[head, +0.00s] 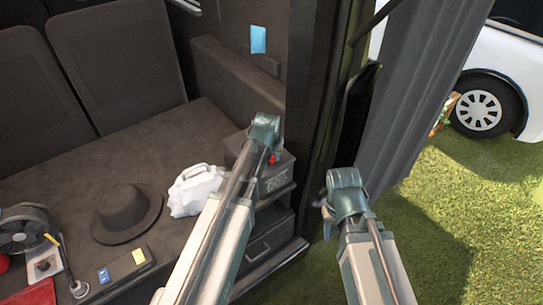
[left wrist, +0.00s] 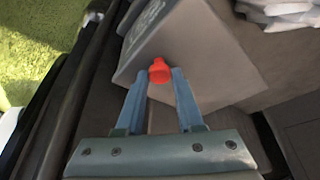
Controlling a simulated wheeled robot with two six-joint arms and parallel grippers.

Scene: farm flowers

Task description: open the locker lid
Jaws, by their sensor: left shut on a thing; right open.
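The locker (head: 275,182) is a dark grey box with pale print on its front, at the right edge of the van's cargo floor. A red knob (head: 272,159) shows on it in the head view. In the left wrist view the same red knob (left wrist: 159,70) sits between the blue fingertips, against the grey locker face (left wrist: 205,60). My left gripper (left wrist: 162,82) is shut on the knob. In the head view my left wrist covers part of the locker top, and the lid looks down. My right gripper (head: 326,208) is open and empty, outside the van at the door frame.
A dark hat (head: 126,212) and a fan (head: 25,232) lie further left on the cargo floor. A drawer unit (head: 268,245) is below the locker. The door frame stands right; grass lies outside.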

